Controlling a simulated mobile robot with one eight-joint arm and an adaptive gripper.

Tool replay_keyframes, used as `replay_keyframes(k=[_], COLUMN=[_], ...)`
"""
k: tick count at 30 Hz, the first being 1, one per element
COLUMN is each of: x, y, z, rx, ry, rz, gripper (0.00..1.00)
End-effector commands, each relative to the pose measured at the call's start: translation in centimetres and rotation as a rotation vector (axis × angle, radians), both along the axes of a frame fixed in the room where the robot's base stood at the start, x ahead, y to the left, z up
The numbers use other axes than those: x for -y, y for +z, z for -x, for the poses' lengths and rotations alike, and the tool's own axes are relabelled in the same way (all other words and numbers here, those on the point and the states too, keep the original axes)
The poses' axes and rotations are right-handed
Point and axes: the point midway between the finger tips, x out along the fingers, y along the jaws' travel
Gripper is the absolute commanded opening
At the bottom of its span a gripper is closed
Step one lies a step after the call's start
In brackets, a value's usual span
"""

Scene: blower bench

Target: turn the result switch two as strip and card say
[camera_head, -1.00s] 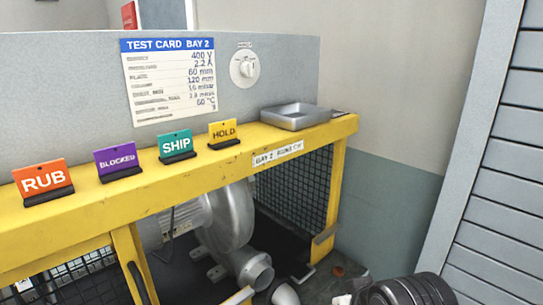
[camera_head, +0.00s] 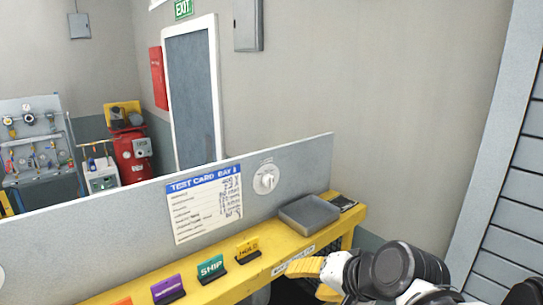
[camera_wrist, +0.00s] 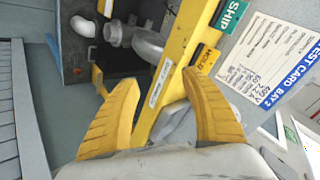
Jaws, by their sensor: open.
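A white rotary switch (camera_head: 265,180) is on the grey panel (camera_head: 110,222), right of the test card; its pointer setting is too small to read. The test card (camera_head: 205,207) has a blue header and rows of values, mostly too small to read now. It also shows sideways in the wrist view (camera_wrist: 272,62). A white label strip (camera_head: 294,259) is on the yellow bench front, partly behind my gripper. My gripper (camera_head: 308,279) is open and empty, below and right of the switch and apart from it. Its two yellow fingers also show in the wrist view (camera_wrist: 163,98).
HOLD (camera_head: 247,250), SHIP (camera_head: 211,268) and purple (camera_head: 168,290) signs stand along the bench.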

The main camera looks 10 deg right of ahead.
Motion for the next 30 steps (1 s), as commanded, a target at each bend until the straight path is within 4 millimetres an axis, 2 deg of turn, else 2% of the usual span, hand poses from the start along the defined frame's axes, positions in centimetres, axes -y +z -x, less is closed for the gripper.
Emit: replay_keyframes(k=[1,5,6,9,12,15,20,23,30], x=[-0.7,-2.2,-2.3,-1.7,-0.6,0.5,1.0,0.2,-2.4], y=[1.0,3.5,4.3,6.0,7.2,7.9,8.3,8.4,8.5], z=[-2.4,-8.6,-10.5,-14.5,-17.4,-19.1,-20.4,-21.3,-25.3], rx=[-0.002,-0.019,-0.028,-0.057,-0.086,-0.108,-0.125,-0.128,-0.127], ry=[-0.054,-0.203,-0.247,-0.332,-0.388,-0.421,-0.436,-0.434,-0.434], rz=[-0.132,-0.547,-0.675,-0.972,-1.206,-1.361,-1.457,-1.46,-1.456], gripper=[0.54,0.54,0.54,0.54,0.54,0.54,0.54,0.54,0.54])
